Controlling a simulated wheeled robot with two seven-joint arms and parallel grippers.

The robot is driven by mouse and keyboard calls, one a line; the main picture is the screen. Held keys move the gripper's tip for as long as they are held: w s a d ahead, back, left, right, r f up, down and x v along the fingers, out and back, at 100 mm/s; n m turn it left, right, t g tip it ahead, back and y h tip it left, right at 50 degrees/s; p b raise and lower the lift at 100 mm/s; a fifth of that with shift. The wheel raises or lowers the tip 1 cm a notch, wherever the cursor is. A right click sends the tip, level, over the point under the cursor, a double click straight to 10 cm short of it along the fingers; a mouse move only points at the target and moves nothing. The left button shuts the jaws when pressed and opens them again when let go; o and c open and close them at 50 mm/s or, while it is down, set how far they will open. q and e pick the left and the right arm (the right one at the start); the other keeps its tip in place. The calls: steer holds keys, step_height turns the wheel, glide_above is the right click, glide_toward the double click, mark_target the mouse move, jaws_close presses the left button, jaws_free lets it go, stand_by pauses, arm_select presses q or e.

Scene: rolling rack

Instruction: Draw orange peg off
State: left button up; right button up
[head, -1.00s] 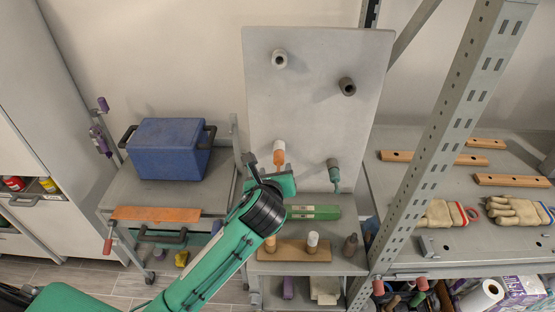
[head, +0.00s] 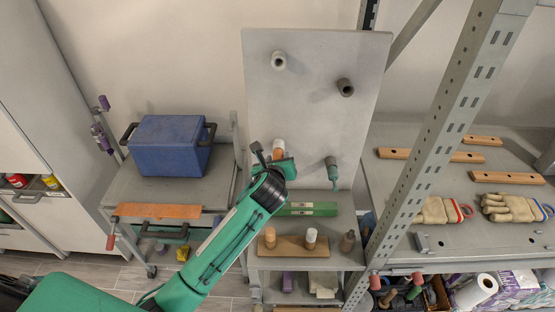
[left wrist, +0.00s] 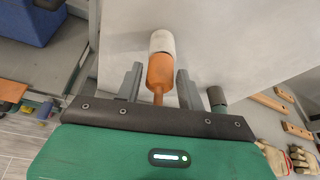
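The orange peg (head: 279,154) sits in a white socket (head: 279,144) on the upright grey board. In the left wrist view the orange peg (left wrist: 160,72) points toward my gripper, its thin stem reaching down between the fingers. My left gripper (head: 270,155) is at the board's lower left, partly covering the peg in the head view. In the left wrist view my left gripper (left wrist: 159,88) is open, one finger on each side of the peg, with gaps showing on both sides. My right gripper is not in view.
Below stands a wooden block with pegs (head: 290,246). A blue box (head: 170,146) is left; a metal post (head: 450,130) rises right.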

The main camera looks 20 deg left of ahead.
arm_select(q)
steer(key=c, duration=0.7)
steer(key=shift+o, duration=1.3)
steer(key=shift+c, duration=1.1)
steer(key=s+d+r, duration=0.1)
steer(key=s+d, duration=0.1)
steer(key=s, duration=0.5)
steer(key=shift+r, duration=0.15)
step_height(320, 180, up, 7)
